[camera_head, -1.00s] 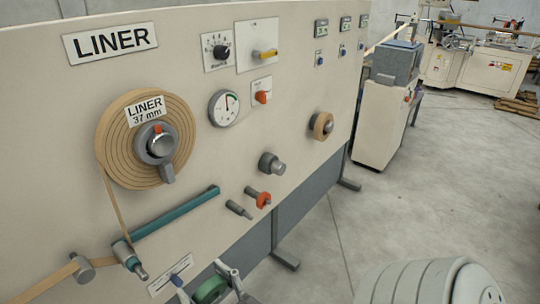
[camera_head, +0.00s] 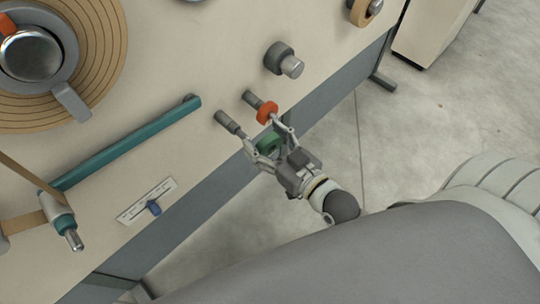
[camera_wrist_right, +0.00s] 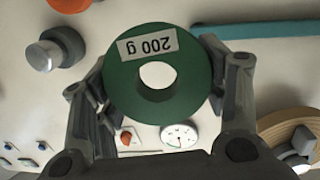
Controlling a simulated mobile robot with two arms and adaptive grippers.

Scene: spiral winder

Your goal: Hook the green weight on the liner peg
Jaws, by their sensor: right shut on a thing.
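The green weight (camera_head: 269,143) is a ring, labelled 200 g in the right wrist view (camera_wrist_right: 121,85), where its round hole is clear. My right gripper (camera_head: 264,135) is shut on it, one finger on each side. In the head view it is just below two grey pegs on the machine panel. The left peg (camera_head: 228,122) is bare; the right peg (camera_head: 252,98) carries an orange ring (camera_head: 267,112). No label shows which is the liner peg. The weight appears off both pegs; the exact gap is unclear. My left gripper is out of view.
A teal bar (camera_head: 125,143) slopes across the panel left of the pegs. A grey knob (camera_head: 283,59) sticks out above them. The liner roll (camera_head: 105,85) is at upper left. Open floor lies right.

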